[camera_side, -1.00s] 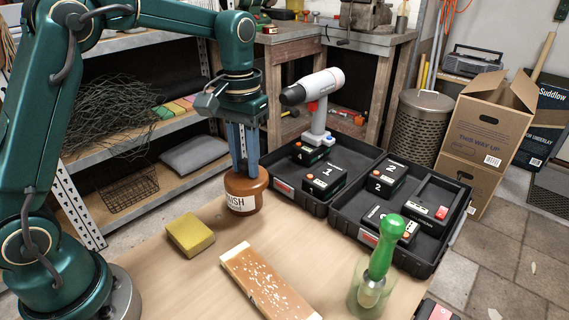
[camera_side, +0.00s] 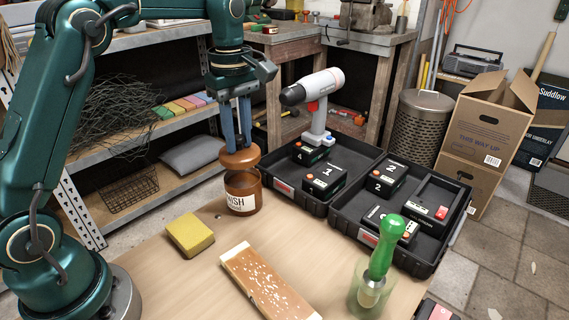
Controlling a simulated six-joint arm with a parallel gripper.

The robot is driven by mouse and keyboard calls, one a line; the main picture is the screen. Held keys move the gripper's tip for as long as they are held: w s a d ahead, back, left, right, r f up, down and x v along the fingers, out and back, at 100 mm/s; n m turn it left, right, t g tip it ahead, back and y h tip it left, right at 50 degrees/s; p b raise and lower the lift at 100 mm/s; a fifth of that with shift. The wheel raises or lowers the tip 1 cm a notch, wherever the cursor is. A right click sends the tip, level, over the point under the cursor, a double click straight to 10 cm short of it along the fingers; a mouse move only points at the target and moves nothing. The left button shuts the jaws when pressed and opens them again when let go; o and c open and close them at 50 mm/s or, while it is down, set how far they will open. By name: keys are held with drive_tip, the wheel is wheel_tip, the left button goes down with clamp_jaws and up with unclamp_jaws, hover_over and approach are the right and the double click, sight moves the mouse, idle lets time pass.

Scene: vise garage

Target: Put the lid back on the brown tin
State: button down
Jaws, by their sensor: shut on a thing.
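The brown tin (camera_side: 242,196) stands upright on the table with a white label ending in "ISH". Its top looks open. My gripper (camera_side: 238,146) is shut on the brown lid (camera_side: 240,158) by its raised middle. The lid is above the tin and a little tilted, with a small gap showing between the lid and the tin's rim. The inside of the tin is mostly hidden.
Black trays (camera_side: 316,203) with battery packs and a drill (camera_side: 316,95) stand close on the right. A green-handled brush in a jar (camera_side: 376,265) stands at the front right.

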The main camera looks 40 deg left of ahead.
sight(239, 149)
drive_tip(key=shift+f, duration=2.65)
drive_tip(key=shift+f, duration=0.2)
drive_tip(key=shift+c, duration=0.5)
unclamp_jaws()
drive_tip(key=shift+r, duration=0.15)
drive_tip(key=shift+r, duration=3.4)
